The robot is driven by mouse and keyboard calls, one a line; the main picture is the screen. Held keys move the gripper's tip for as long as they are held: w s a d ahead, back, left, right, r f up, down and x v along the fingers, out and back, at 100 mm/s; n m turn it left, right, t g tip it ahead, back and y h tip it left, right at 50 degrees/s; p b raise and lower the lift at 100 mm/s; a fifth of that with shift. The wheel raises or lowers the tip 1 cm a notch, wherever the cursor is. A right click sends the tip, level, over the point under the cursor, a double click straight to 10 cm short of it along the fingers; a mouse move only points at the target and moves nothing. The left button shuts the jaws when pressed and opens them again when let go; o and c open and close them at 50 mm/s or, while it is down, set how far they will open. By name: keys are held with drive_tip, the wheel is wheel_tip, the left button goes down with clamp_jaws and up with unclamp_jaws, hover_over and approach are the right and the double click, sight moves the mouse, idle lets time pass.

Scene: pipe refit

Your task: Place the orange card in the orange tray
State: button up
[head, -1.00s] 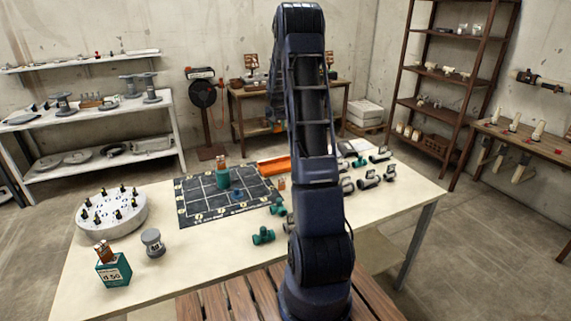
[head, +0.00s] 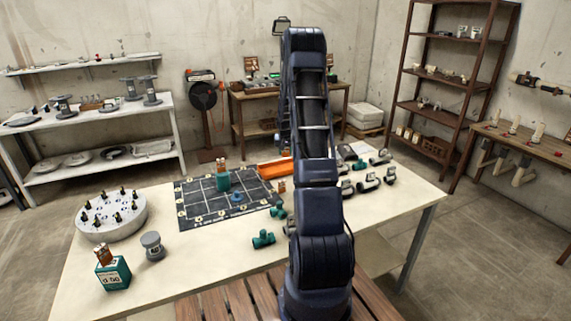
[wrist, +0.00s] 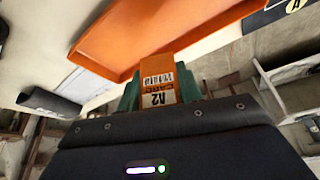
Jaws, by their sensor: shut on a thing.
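My gripper (wrist: 161,88) has green fingers shut on the orange card (wrist: 157,80), which shows a label reading A2 CARD in the wrist view. The orange tray (wrist: 160,36) lies just beyond the card in that view. The card's far end overlaps the tray's near edge in the picture; I cannot tell whether they touch. In the head view the orange tray (head: 273,169) lies at the table's far side, partly hidden by my arm. My gripper and the held card cannot be made out in the head view.
Green fittings (head: 263,239) and grey fittings (head: 368,182) stand nearby. A round white holder (head: 112,220) and another teal box (head: 114,275) are at left.

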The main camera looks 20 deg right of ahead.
sight(285, 167)
drive_tip(key=shift+f, duration=3.4)
drive_tip(key=shift+f, duration=0.1)
drive_tip(key=o, duration=1)
drive_tip(key=shift+c, duration=0.2)
drive_tip(key=s+a+f+v, duration=0.1)
drive_tip(key=a+v, duration=0.1)
drive_tip(key=v, duration=1.1)
drive_tip(key=s+a+v, duration=0.1)
drive_tip(key=a+v, duration=0.2)
drive_tip(key=v, duration=1.1)
drive_tip(key=s+a+r+n, duration=0.1)
drive_tip(key=s+a+r, duration=0.3)
drive_tip(key=s+r, duration=0.15)
drive_tip(key=s+a+r+n, duration=0.1)
drive_tip(key=s+a+r, duration=0.3)
drive_tip(key=s, duration=0.3)
drive_tip(key=s+a+r, duration=0.1)
drive_tip(key=s+a, duration=0.2)
drive_tip(key=s, duration=0.6)
drive_tip(key=s+a+r+n+y, duration=0.1)
drive_tip(key=s+a+r, duration=0.1)
drive_tip(key=s, duration=0.7)
drive_tip(key=s+a+r+n, duration=0.1)
drive_tip(key=s+a, duration=0.2)
drive_tip(key=s, duration=0.7)
drive_tip(key=shift+a+t+y, duration=0.3)
